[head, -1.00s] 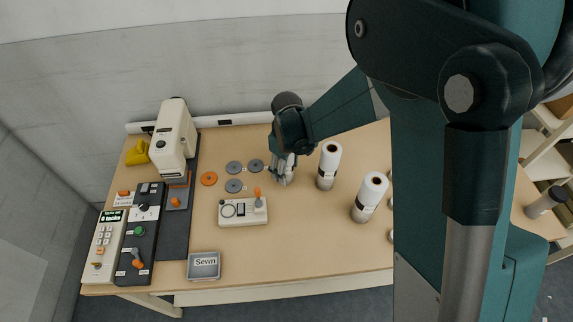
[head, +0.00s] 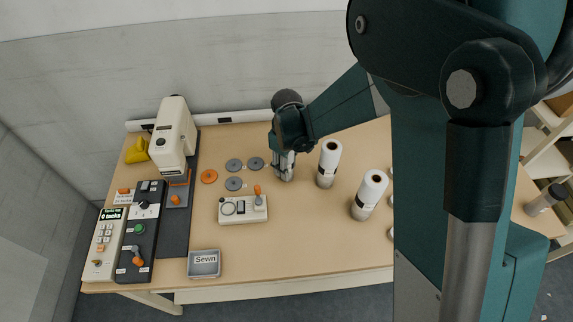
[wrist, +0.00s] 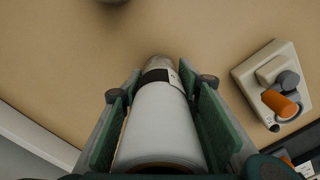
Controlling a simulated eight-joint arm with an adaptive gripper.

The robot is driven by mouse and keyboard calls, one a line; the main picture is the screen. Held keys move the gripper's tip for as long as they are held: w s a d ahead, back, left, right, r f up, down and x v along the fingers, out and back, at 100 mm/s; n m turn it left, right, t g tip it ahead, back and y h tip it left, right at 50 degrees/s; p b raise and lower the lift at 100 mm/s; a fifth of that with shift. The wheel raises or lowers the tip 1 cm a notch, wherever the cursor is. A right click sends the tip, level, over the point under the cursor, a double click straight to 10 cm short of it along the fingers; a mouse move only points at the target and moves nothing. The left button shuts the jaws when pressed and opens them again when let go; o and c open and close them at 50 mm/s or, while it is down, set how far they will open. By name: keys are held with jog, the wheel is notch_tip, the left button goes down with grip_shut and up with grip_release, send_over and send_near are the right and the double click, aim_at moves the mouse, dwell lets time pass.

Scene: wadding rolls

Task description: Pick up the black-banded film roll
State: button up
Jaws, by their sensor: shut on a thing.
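A white film roll (wrist: 160,125) with a black band near its far end lies between the two green finger pads of my gripper (wrist: 158,82) in the wrist view. The pads are shut on its sides. In the head view my gripper (head: 284,167) points down over the table (head: 290,235), and the roll is mostly hidden by the fingers and wrist. I cannot tell whether the roll touches the table. Two other white rolls stand upright to the right, a nearer one (head: 369,192) and a farther one (head: 328,160), both with dark-marked labels.
A small white control box with an orange lever (head: 242,209) sits just left and in front of my gripper. Grey discs (head: 234,166) and an orange disc (head: 209,176) lie to the left. The front middle is clear.

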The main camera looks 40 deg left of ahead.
jog(key=shift+r, duration=0.15)
notch_tip(320, 180, up, 10)
jog(key=shift+p, duration=0.45)
jog(key=shift+f, duration=0.2)
dwell(0.5)
jog(key=w+a, duration=0.3)
jog(key=a, duration=0.6)
jog(key=w+a, duration=0.4)
jog(key=a, duration=0.5)
jog(key=shift+a+r, duration=0.15)
jog(key=shift+a, duration=0.05)
notch_tip(320, 180, down, 6)
jog(key=shift+f, duration=0.2)
jog(key=shift+f, duration=1.8)
